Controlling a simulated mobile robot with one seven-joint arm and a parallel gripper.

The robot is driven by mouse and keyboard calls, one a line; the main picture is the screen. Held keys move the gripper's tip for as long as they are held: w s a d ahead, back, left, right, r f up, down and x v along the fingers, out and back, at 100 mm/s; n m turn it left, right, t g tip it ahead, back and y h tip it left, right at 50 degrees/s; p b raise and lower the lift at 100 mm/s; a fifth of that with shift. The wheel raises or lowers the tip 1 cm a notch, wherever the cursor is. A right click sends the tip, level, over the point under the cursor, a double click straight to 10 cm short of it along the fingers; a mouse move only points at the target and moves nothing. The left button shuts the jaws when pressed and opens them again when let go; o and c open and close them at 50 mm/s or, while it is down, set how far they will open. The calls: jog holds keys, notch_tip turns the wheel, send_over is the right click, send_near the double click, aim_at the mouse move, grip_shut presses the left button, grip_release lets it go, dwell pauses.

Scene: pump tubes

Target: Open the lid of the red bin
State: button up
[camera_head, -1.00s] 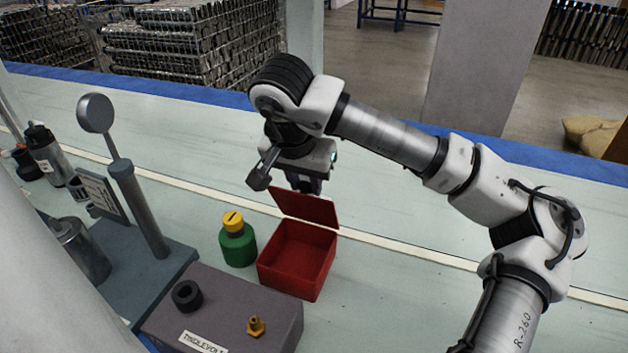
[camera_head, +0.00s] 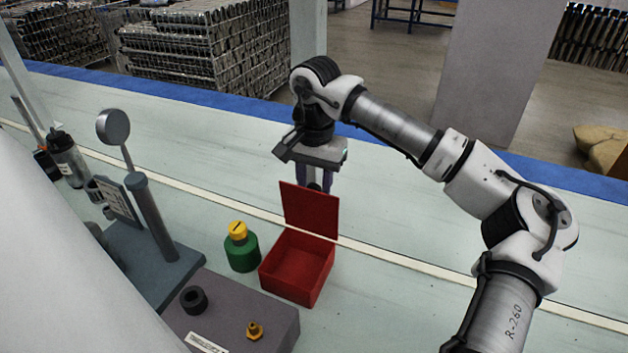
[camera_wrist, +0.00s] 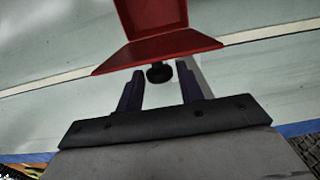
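The red bin (camera_head: 298,268) stands on the pale green worktop with its inside exposed. Its red lid (camera_head: 310,210) stands steeply raised along the far edge. My gripper (camera_head: 314,184) is just behind the lid, pointing down, its fingertips partly hidden by it. In the wrist view, the lid (camera_wrist: 160,50) is ahead, with the bin beyond it. A dark round knob (camera_wrist: 160,74) projects from the lid near the tips of my two fingers. The fingers are spread, with visible gaps beside the knob. I cannot tell whether either finger touches the lid.
A green bottle with a yellow cap (camera_head: 241,252) stands close left of the bin. A grey box (camera_head: 245,312) in front carries a black ring (camera_head: 194,300) and a brass fitting (camera_head: 254,331). A grey stand (camera_head: 150,215) is further left. The worktop right of the bin is clear.

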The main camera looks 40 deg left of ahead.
jog(key=shift+o, duration=1)
notch_tip(320, 180, up, 14)
jog(key=p, duration=0.1)
jog(key=shift+f, duration=0.15)
